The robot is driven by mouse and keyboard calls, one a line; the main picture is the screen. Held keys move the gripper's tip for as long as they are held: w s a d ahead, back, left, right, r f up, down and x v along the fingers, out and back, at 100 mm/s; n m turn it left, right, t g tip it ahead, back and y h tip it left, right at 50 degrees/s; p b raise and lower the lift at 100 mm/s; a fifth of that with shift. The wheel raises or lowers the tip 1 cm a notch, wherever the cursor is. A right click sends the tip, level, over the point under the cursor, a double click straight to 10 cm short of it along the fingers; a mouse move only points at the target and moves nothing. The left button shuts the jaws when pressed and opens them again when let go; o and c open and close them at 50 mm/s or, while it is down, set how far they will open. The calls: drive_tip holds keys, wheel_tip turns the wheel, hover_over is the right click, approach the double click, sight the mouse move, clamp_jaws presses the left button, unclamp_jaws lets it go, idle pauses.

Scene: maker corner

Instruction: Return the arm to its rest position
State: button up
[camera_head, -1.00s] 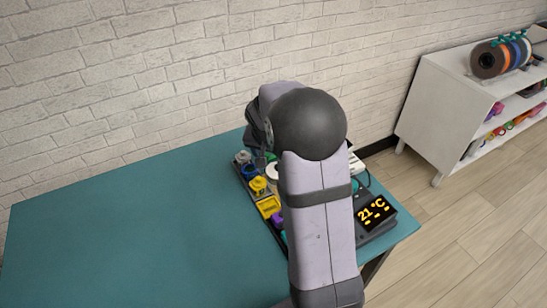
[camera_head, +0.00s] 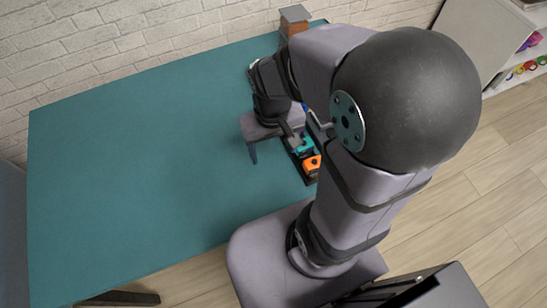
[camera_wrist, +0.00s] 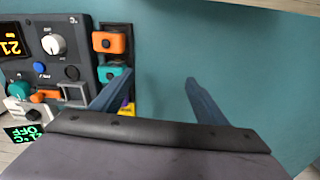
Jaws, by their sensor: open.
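My gripper (camera_wrist: 157,78) is open in the wrist view, with its two blue-grey fingers apart and bare teal table between them. The left finger overlaps the edge of a dark tray in that view. In the head view my gripper (camera_head: 274,153) is over the teal table (camera_head: 150,150), left of the tray (camera_head: 293,161). My upper arm and elbow cover much of the right side of the head view. Nothing shows held between the fingers.
The tray holds an orange block (camera_wrist: 109,42) and a teal block (camera_wrist: 112,74). Beside it is a grey device (camera_wrist: 75,35) with a white knob and display. A brown box (camera_head: 294,20) stands at the table's back edge. The table's left side is clear.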

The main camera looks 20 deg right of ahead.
drive_tip(key=s, duration=0.1)
drive_tip(key=s+a, duration=0.1)
drive_tip(key=s+n, duration=0.1)
drive_tip(key=shift+a+f, duration=0.15)
drive_tip(key=shift+f, duration=0.1)
drive_tip(key=shift+r, duration=0.1)
